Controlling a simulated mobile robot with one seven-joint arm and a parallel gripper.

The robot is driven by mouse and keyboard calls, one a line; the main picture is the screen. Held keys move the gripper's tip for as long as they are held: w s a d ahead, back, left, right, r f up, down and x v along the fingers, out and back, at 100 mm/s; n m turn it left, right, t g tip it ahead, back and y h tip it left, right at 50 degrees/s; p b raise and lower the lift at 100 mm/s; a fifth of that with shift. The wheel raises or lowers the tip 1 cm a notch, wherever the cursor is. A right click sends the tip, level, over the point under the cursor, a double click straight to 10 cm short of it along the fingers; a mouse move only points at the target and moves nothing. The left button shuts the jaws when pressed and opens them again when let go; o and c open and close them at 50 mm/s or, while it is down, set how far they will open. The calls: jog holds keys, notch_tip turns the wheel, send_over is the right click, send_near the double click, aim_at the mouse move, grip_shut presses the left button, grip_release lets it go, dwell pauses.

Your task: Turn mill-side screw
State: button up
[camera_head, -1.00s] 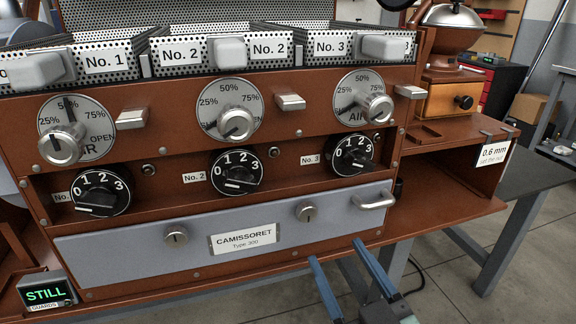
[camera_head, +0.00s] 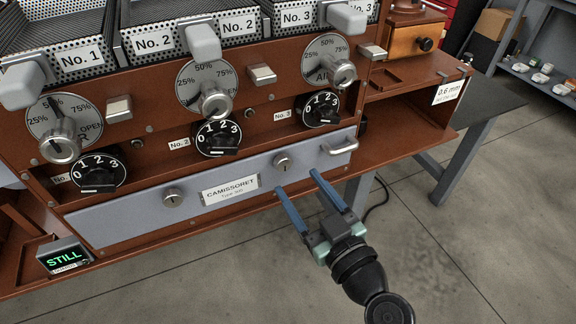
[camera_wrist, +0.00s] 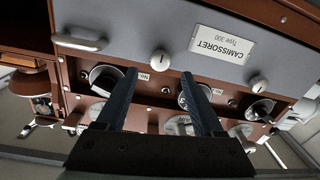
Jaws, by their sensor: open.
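The grey CAMISSORET panel (camera_head: 120,212) carries two round slotted screws. The mill-side screw (camera_head: 282,162) is the right one, nearer the mill, beside the panel's bar handle (camera_head: 345,146); the other screw (camera_head: 173,197) is left of the name plate. My gripper (camera_head: 297,182) is open and empty in front of the panel, its blue fingers pointing at the area just below the mill-side screw. In the wrist view, which is upside down, this screw (camera_wrist: 162,60) shows between and slightly beyond the fingertips (camera_wrist: 159,74). Its slot looks upright there. I see no contact.
Above the panel are black numbered knobs (camera_head: 218,137) and silver dials (camera_head: 215,100). A STILL display (camera_head: 65,256) sits at the lower left. The mill's wooden drawer (camera_head: 408,40) is at the upper right. Open floor (camera_head: 460,230) lies right of my arm.

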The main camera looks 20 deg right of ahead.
aim_at(285, 166)
jog(key=w, duration=0.5)
jog(key=shift+w+a, duration=0.2)
jog(key=shift+a, duration=0.05)
grip_shut()
